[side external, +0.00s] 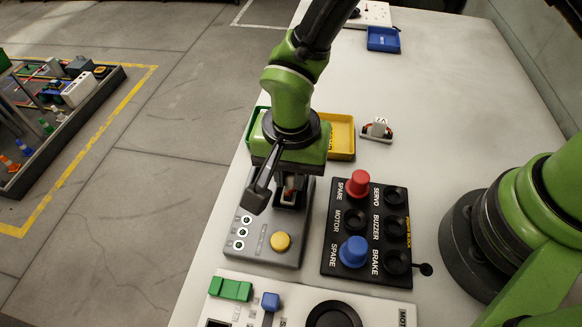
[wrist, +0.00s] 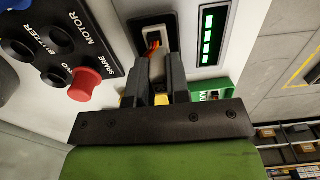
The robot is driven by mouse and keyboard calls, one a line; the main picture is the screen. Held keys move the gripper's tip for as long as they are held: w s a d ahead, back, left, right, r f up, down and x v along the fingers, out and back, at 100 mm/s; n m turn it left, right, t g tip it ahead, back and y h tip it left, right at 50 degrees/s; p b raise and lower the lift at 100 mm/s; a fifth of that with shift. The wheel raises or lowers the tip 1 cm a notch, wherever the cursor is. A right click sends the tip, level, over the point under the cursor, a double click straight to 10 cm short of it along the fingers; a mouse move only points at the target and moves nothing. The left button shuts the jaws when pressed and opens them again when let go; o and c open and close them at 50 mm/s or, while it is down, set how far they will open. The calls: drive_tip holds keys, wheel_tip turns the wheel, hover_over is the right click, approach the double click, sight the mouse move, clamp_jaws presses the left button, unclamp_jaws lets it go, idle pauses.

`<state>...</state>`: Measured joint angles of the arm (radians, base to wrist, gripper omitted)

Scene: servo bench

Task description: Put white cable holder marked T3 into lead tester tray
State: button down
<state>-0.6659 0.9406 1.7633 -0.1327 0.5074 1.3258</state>
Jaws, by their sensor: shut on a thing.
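My gripper (side external: 289,190) points down over the far part of a grey panel box (side external: 262,256) that has a yellow button and several white rings. It is shut on a pale cable holder (wrist: 157,68) with orange-red wires; its T3 mark is not readable here.
A black knob block (side external: 367,232) with red and blue knobs stands close on the right. Another white holder (side external: 379,127) stands behind it. A yellow tray (side external: 341,136), green tray (side external: 250,128) and blue tray (side external: 383,39) lie further back. A pale control panel (side external: 285,311) is in front.

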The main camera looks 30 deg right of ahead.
drive_tip(key=shift+f, duration=0.15)
idle(0.6)
drive_tip(key=c, duration=1)
unclamp_jaws()
drive_tip(key=shift+r, duration=2.5)
drive_tip(key=shift+r, duration=2.05)
